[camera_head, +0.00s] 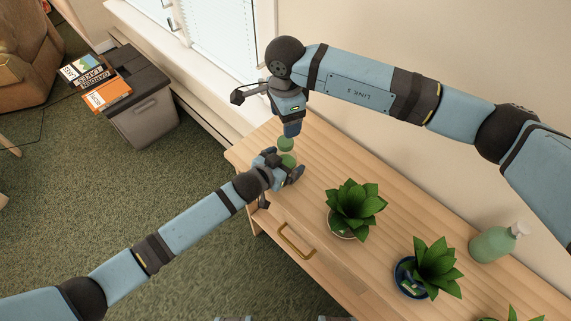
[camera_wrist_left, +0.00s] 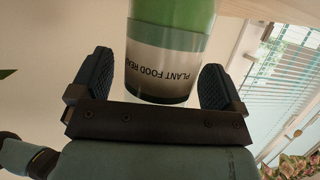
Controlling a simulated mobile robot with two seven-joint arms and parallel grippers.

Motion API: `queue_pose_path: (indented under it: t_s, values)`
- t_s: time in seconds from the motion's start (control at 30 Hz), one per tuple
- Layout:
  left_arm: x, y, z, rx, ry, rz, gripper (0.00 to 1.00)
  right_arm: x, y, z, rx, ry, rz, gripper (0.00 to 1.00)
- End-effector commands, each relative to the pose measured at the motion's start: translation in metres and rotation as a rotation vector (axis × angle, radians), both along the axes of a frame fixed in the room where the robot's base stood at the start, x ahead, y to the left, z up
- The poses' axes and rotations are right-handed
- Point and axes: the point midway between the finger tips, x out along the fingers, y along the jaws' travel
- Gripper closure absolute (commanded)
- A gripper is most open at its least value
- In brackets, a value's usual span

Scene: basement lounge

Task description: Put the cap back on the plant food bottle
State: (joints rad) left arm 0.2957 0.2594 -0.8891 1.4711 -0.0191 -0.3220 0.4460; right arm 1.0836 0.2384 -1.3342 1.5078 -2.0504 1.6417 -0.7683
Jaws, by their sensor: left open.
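The plant food bottle (camera_head: 288,160) stands upright near the left end of the wooden cabinet top. In the left wrist view the green bottle (camera_wrist_left: 170,50), with its label upside down, sits between the two fingers of my left gripper (camera_wrist_left: 158,85). That gripper is open, with gaps visible beside the bottle. In the head view my left gripper (camera_head: 283,170) is around the bottle's lower part. A small green piece (camera_head: 285,143), which looks like the cap, is just above the bottle. My right gripper (camera_head: 292,129) points down right over it; whether its fingers grip it is hidden.
A potted plant (camera_head: 354,208) and another in a blue pot (camera_head: 432,268) stand to the right on the wooden cabinet (camera_head: 310,150). A grey bin (camera_head: 140,105) with books is on the floor.

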Motion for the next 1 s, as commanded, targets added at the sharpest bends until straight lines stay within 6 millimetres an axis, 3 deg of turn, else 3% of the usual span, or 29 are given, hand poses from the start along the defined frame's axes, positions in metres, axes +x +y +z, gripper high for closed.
queue_pose_path:
  t_s: [0.33, 0.73, 1.0]
  values:
    - [0.0016, -0.0014, -0.0013, 0.001, 0.001, 0.000, 0.08, 0.0000, 0.0000, 0.0000, 0.000, 0.000, 0.000, 0.31]
    - [0.0015, -0.0013, -0.0012, 0.000, 0.000, 0.000, 1.00, -0.0002, 0.0001, 0.0000, 0.000, 0.000, 0.011, 0.31]
    - [0.0014, -0.0013, -0.0011, 0.000, 0.000, 0.000, 1.00, -0.0005, 0.0005, -0.0003, 0.002, 0.002, 0.279, 0.31]
